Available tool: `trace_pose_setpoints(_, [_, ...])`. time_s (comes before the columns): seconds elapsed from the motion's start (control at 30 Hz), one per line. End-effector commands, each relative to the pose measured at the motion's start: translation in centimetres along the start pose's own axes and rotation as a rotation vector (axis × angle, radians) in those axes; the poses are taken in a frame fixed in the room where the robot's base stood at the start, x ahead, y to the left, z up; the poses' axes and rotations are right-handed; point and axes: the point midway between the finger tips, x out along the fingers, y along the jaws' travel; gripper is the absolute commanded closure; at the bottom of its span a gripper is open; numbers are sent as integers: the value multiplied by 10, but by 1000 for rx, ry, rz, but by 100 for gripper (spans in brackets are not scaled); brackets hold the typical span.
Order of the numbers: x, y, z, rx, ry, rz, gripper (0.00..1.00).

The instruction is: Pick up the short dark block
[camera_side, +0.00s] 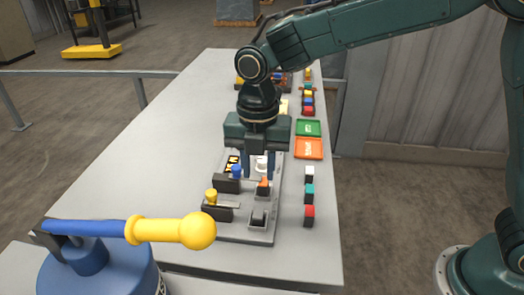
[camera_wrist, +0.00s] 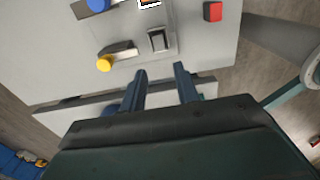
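A grey board (camera_side: 238,232) on the table carries several dark pieces. A short dark block (camera_side: 258,219) with a pale top stands near its front right; it also shows in the wrist view (camera_wrist: 159,40). A similar dark block (camera_side: 262,190) behind it has an orange piece on top. Two longer dark blocks stand to the left, by a yellow knob (camera_side: 211,196) and a blue knob (camera_side: 237,171). My gripper (camera_side: 259,178) is open, pointing down over the board; its two fingers (camera_wrist: 160,70) show apart and empty in the wrist view. I cannot tell its exact height.
White, teal and red cubes (camera_side: 309,193) stand in a row along the right. Green and orange trays (camera_side: 309,138) lie behind them. A blue and yellow lever (camera_side: 130,230) stands at the front left. The table's left part is clear.

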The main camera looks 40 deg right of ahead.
Motion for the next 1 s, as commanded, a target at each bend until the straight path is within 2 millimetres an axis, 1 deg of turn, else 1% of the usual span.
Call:
trace_pose_setpoints(0.3, [47, -1, 0, 2, 1, -4, 69])
trace_pose_setpoints(0.5, [68, 0, 0, 2, 1, -2, 69])
trace_pose_setpoints(0.6, [72, 0, 0, 2, 0, 1, 69])
trace_pose_setpoints(0.87, [75, 0, 0, 2, 0, 0, 69])
trace_pose_setpoints(1.0, [85, 0, 1, 2, 0, -1, 69])
